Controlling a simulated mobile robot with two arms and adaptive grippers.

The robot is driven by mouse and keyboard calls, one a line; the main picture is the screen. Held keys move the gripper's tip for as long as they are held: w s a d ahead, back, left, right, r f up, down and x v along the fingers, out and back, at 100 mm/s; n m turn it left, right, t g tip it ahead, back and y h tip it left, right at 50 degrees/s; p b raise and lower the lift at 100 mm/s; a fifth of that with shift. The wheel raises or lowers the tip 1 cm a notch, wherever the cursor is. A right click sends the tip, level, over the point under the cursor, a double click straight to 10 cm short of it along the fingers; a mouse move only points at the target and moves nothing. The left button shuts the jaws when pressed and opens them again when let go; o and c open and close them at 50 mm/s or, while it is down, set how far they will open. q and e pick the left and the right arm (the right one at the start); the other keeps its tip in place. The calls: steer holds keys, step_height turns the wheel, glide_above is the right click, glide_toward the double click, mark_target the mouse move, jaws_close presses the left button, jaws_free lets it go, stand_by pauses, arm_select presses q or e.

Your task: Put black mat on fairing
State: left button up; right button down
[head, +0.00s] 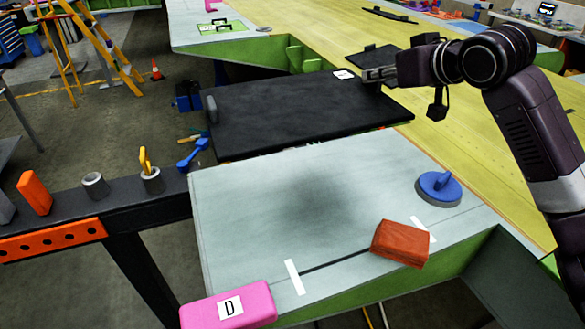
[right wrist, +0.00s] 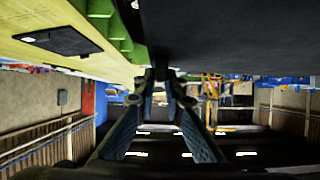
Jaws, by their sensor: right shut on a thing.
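The black mat (head: 290,112) is a large flat dark rectangle with a small white label at its far right corner and a grey upright piece at its left end. My right gripper (head: 376,75) is shut at the mat's right end. In the right wrist view the fingers (right wrist: 162,74) meet at the edge of the mat (right wrist: 235,35), whose dark face fills the upper right. The mat looks roughly level; I cannot tell whether it rests on anything. No label marks the fairing; the pale grey panel (head: 260,200) lies in front of the mat. My left gripper is out of view.
On the pale panel are a blue suction cup (head: 438,187), a red-brown block (head: 401,243) and a pink block marked D (head: 230,306). A dark rail (head: 118,197) with tools stands at left. The yellow wing surface (head: 300,40) extends behind and right.

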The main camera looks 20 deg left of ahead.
mark_target(380, 93)
steer(key=shift+d, duration=0.15)
steer(key=f, duration=0.1)
steer(key=s+d+f+p, duration=0.1)
steer(key=f, duration=0.1)
steer(key=shift+s, duration=0.15)
steer(key=f+p, duration=0.2)
steer(key=f, duration=0.9)
steer(key=shift+a+f, duration=0.1)
steer(key=shift+a, duration=0.1)
steer(key=shift+f, duration=0.25)
step_height(380, 93, down, 4)
steer(key=shift+r+p, duration=0.25)
steer(key=shift+p, duration=0.25)
steer(key=shift+f, duration=0.45)
steer(key=c, duration=2.2)
jaws_free()
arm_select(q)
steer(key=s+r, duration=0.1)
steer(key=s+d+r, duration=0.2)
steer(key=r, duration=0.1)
arm_select(e)
steer(key=shift+o, duration=0.9)
